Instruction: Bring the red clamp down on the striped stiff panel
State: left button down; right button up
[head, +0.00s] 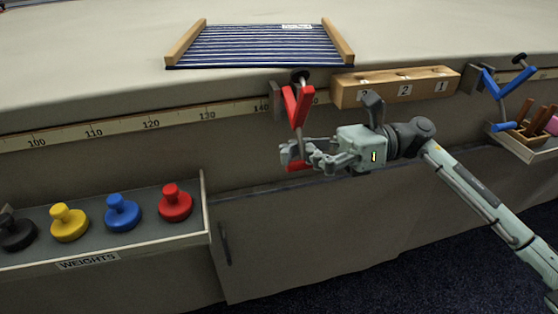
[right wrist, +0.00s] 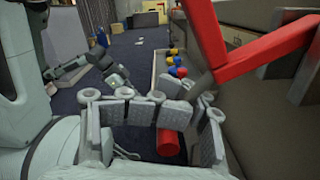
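The red clamp (head: 298,105) sits at the table's front edge, its red arms in an open V and its dark pad (head: 300,76) raised. The striped stiff panel (head: 262,48), blue and white with wooden side bars, lies flat on the tabletop behind it. My right gripper (head: 292,153) is at the clamp's lower handle, its fingers curled in around it. In the right wrist view the red handle end (right wrist: 168,143) shows below the finger pads, and the fingers partly hide the grey rod. My left gripper (right wrist: 118,80) is small in that view, away from the clamp; its opening is unclear.
A numbered wooden block (head: 395,87) stands on the edge right of the clamp. A blue clamp (head: 495,88) is farther right, by a tray of tools (head: 530,140). A weights tray (head: 110,247) holds coloured knobs at lower left. A ruler strip (head: 90,133) runs along the edge.

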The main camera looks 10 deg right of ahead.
jog(key=shift+d+f+b, duration=0.2)
jog(key=shift+d+b, duration=0.6)
jog(key=shift+d, duration=0.75)
jog(key=shift+d+f+b, duration=0.15)
jog(key=shift+d+b, duration=0.65)
jog(key=shift+d, duration=0.75)
jog(key=shift+d+r+b, duration=0.3)
jog(key=shift+d+b, duration=0.05)
jog(key=shift+d, duration=0.55)
jog(key=shift+w, duration=0.1)
jog(key=shift+b, duration=0.4)
